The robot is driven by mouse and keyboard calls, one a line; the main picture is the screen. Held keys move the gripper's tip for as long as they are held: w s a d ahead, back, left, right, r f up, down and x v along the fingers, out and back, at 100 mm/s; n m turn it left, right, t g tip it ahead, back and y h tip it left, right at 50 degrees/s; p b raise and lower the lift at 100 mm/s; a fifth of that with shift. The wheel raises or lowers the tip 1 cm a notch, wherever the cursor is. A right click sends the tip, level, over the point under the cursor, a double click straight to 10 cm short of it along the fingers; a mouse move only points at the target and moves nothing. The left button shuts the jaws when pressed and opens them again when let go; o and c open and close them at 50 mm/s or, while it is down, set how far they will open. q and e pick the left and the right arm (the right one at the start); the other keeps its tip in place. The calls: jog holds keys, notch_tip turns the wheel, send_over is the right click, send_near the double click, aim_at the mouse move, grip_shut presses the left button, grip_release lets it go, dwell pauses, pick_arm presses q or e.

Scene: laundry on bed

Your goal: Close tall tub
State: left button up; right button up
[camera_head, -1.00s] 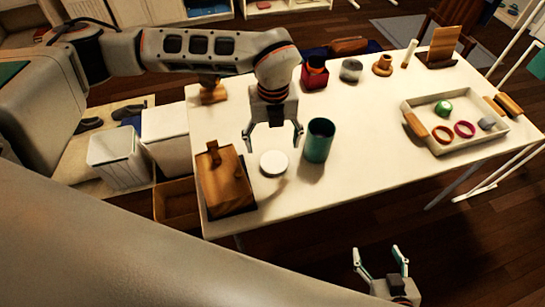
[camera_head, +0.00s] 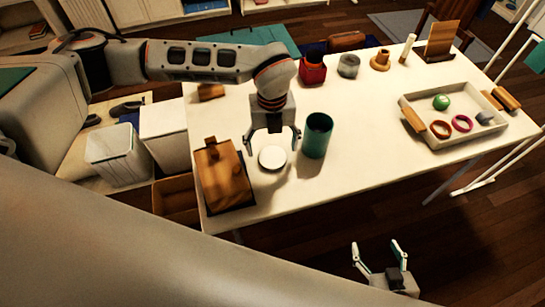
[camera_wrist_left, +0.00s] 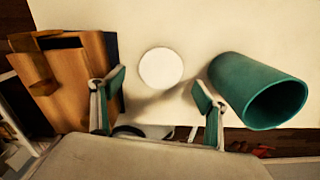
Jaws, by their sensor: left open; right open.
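The tall tub is a teal cylinder (camera_head: 317,136) standing upright on the white table, with its top open. In the left wrist view the tub (camera_wrist_left: 258,90) shows at the right, its dark inside visible. A round white lid (camera_head: 272,158) lies flat on the table just left of the tub; it also shows in the left wrist view (camera_wrist_left: 161,68). My left gripper (camera_head: 271,147) is open and empty, pointing down over the lid, with a finger on either side of it in the picture. My right gripper (camera_head: 380,257) is open and empty, below the table's front edge.
A wooden box (camera_head: 222,175) stands close left of the lid. A white tray (camera_head: 463,138) with rings and a green ball lies at the right. A red jar (camera_head: 312,71), a grey jar (camera_head: 349,66) and wooden items stand along the back. The table middle is clear.

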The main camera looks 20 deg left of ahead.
aim_at(272, 156)
pick_arm(q)
notch_tip(272, 156, down, 4)
jog(key=shift+w+f, duration=0.1)
jog(key=c, duration=0.8)
jog(key=shift+c, duration=0.2)
jog(key=shift+r, duration=0.2)
notch_tip(272, 156, up, 20)
jog(key=shift+f, duration=0.1)
